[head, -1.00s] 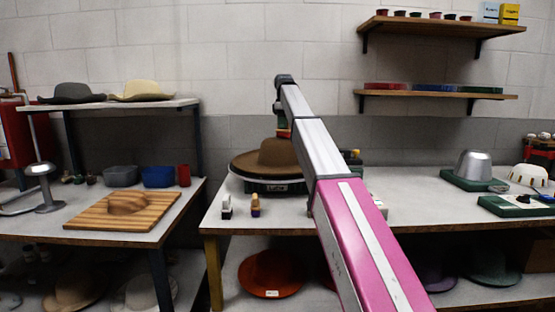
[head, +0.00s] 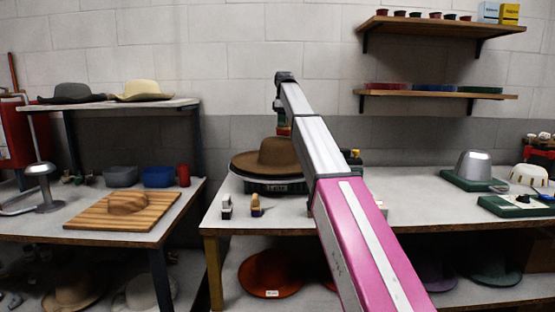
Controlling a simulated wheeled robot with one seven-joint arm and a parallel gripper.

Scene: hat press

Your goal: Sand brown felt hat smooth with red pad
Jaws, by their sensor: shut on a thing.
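The brown felt hat (head: 258,158) sits crown up with its wide brim spread on a dark base on the middle workbench. My arm reaches over the bench from the front right. My gripper (head: 283,125) is at the top right of the hat's crown, pointing down, small and partly hidden by my own arm. It is shut on the red pad (head: 284,131), of which only a small reddish strip shows at the crown. I cannot tell if the pad touches the felt. My arm hides the right part of the brim.
Two small brushes or blocks (head: 256,205) stand at the bench's front left. A metal hat form (head: 474,169) stands at the right. A wooden board (head: 128,213) lies on the left table. The bench between my arm and the metal form is mostly clear. Shelves (head: 440,28) hang above.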

